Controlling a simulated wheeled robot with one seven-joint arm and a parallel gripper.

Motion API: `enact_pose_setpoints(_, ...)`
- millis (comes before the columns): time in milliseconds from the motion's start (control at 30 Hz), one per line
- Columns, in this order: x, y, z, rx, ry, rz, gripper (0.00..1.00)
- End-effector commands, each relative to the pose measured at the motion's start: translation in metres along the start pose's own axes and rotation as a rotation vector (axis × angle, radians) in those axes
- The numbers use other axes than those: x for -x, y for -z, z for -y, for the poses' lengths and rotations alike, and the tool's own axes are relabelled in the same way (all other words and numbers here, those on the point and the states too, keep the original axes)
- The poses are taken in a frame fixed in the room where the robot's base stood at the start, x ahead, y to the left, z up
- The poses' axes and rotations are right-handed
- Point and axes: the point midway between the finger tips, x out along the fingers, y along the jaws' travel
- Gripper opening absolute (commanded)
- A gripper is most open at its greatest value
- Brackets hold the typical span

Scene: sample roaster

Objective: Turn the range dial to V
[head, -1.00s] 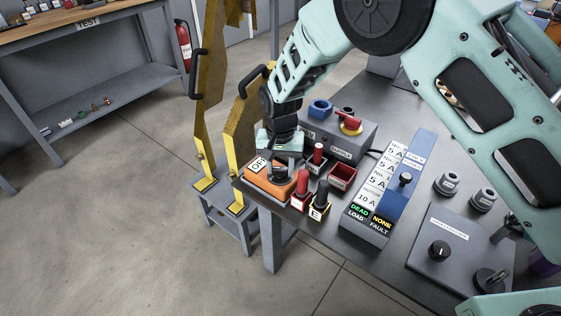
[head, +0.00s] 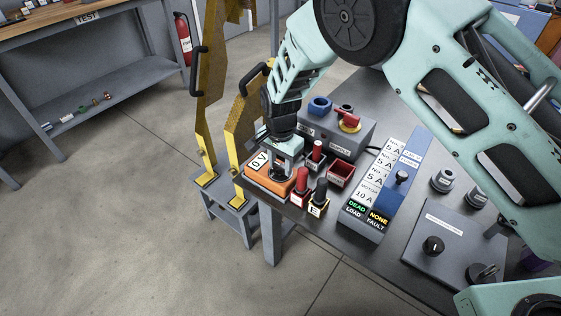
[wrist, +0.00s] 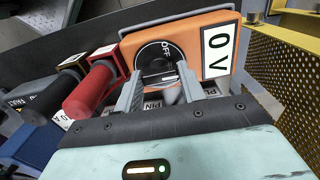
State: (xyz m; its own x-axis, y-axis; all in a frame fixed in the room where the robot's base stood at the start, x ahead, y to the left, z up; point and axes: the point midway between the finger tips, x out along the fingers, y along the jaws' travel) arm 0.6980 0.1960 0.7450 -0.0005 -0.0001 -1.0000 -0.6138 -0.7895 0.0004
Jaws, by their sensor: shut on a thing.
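The orange meter (head: 262,189) lies on the near left corner of the grey bench. Its white display reads 0 V, also in the wrist view (wrist: 217,49). The round black range dial (wrist: 150,52) is on the meter's face, with OFF printed near its edge. My gripper (wrist: 160,86) is shut on the dial's knob, one finger on each side; in the head view it (head: 281,166) comes down on the meter from above. The fingers and wrist hide part of the dial, so the other range marks and the exact pointer setting are not readable.
A red probe (head: 301,188) and a black probe (head: 319,193) stand close beside the meter. A red open box (head: 341,173), the grey supply box (head: 345,133) and the fuse panel (head: 365,213) lie to the right. Yellow perforated guards (head: 243,135) stand close at left.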

Motion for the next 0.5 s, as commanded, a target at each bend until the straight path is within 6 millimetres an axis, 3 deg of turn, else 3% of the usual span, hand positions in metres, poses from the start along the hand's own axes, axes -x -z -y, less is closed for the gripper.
enact_pose_setpoints(333,0.0004,0.0003,0.0003,-0.002,0.001,-0.001,0.17)
enact_pose_setpoints(367,0.0004,0.0004,0.0003,-0.002,0.001,-0.001,0.42)
enact_pose_setpoints(400,0.0004,0.0004,0.0003,-0.002,0.001,-0.001,0.53)
enact_pose_setpoints(433,0.0004,0.0004,0.0003,-0.002,0.001,-0.001,0.62)
enact_pose_setpoints(500,0.0004,0.0004,0.0003,-0.002,0.001,0.0,0.62)
